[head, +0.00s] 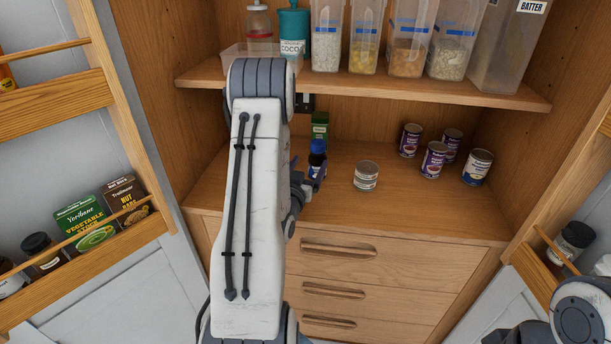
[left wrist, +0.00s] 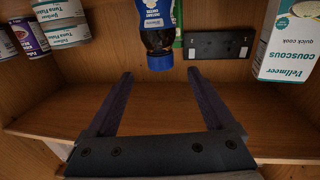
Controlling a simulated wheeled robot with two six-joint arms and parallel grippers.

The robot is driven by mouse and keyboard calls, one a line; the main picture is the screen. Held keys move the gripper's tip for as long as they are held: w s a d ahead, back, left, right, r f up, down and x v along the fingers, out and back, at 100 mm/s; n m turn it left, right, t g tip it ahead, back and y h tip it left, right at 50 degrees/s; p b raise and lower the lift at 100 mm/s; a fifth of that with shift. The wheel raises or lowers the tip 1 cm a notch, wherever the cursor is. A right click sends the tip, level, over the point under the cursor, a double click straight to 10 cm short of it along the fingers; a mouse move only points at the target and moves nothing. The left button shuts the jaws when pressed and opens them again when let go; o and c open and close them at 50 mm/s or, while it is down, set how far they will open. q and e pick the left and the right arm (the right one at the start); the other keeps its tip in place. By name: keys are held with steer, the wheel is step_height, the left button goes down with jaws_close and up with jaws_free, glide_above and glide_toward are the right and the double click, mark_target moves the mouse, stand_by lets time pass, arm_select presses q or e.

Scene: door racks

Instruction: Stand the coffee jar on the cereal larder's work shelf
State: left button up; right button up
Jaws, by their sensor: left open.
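The coffee jar (head: 317,162), dark with a blue lid and blue label, appears upright on the cereal larder's work shelf (head: 410,205), just right of my left arm. In the left wrist view, which looks inverted, the jar (left wrist: 157,35) shows lid down, with its base cut off by the top edge. My left gripper (left wrist: 160,74) is open and empty, its fingertips pointing toward the jar, with the lid between them in the picture and no contact visible. In the head view my arm hides most of this gripper. My right gripper is not in view.
A short can (head: 366,176) stands right of the jar, with several taller cans (head: 433,160) farther right. A green box (head: 319,125) is behind the jar. A couscous box (left wrist: 288,40) shows in the left wrist view. The upper shelf (head: 400,85) overhangs; door racks (head: 60,105) flank the larder.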

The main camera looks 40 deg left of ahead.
mark_target(318, 143)
arm_select(q)
steer(key=shift+v, duration=1.5)
steer(key=shift+w, duration=0.15)
steer(key=p+x, duration=0.3)
steer(key=x, duration=0.8)
steer(key=shift+w+r, duration=0.1)
steer(key=shift+w, duration=0.05)
steer(key=shift+w+a+f+b, duration=0.2)
steer(key=shift+w+f+b, duration=0.1)
steer(key=shift+f+b, duration=0.2)
steer(key=shift+r+p, duration=0.3)
steer(key=shift+r, duration=1.25)
steer(key=shift+s, duration=0.1)
